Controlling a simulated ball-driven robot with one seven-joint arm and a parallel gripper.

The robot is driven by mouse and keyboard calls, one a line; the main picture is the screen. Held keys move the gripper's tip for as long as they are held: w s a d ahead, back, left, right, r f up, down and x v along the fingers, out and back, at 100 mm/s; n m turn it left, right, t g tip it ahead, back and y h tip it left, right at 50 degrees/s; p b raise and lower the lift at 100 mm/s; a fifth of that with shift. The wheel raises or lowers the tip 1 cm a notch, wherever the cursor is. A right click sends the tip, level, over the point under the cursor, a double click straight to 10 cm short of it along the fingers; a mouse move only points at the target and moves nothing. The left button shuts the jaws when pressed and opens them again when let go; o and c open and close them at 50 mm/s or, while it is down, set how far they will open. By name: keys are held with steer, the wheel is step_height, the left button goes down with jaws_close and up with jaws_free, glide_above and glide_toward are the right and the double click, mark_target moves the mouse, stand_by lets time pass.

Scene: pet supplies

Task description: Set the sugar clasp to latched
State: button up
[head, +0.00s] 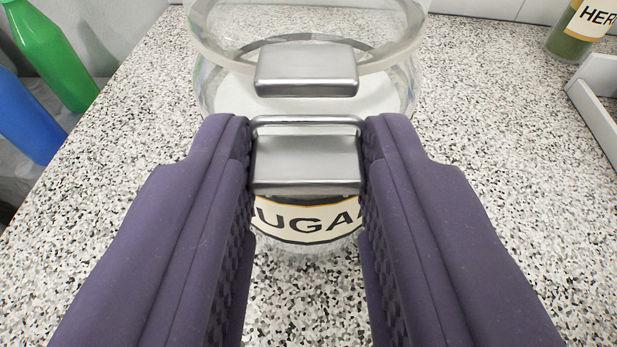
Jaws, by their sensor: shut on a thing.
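The sugar jar (212,92) is clear glass with white contents and a label (305,222) reading in part "UGA". It stands on the speckled counter straight ahead. A metal catch block (306,70) sits on its lid rim at the top front. Below it is the metal clasp (305,163), a plate with a wire loop along its top edge. The loop lies below the catch block, with a gap between them. My gripper (307,160) is shut on the clasp, one purple finger at each side. The fingers hide the jar's lower sides.
A green bottle (48,50) and a blue bottle (28,118) stand lower down, beyond the counter's left edge. A herb jar (578,30) is at the back right, near a white tray (597,98). The speckled counter (480,120) is clear around the sugar jar.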

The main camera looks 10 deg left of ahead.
steer(key=o, duration=1.1)
steer(key=shift+f, duration=0.1)
steer(key=shift+c, duration=0.2)
steer(key=shift+s, duration=0.1)
steer(key=a+v, duration=0.1)
steer(key=v, duration=0.6)
steer(key=shift+s+d, duration=0.4)
steer(key=shift+d, duration=0.15)
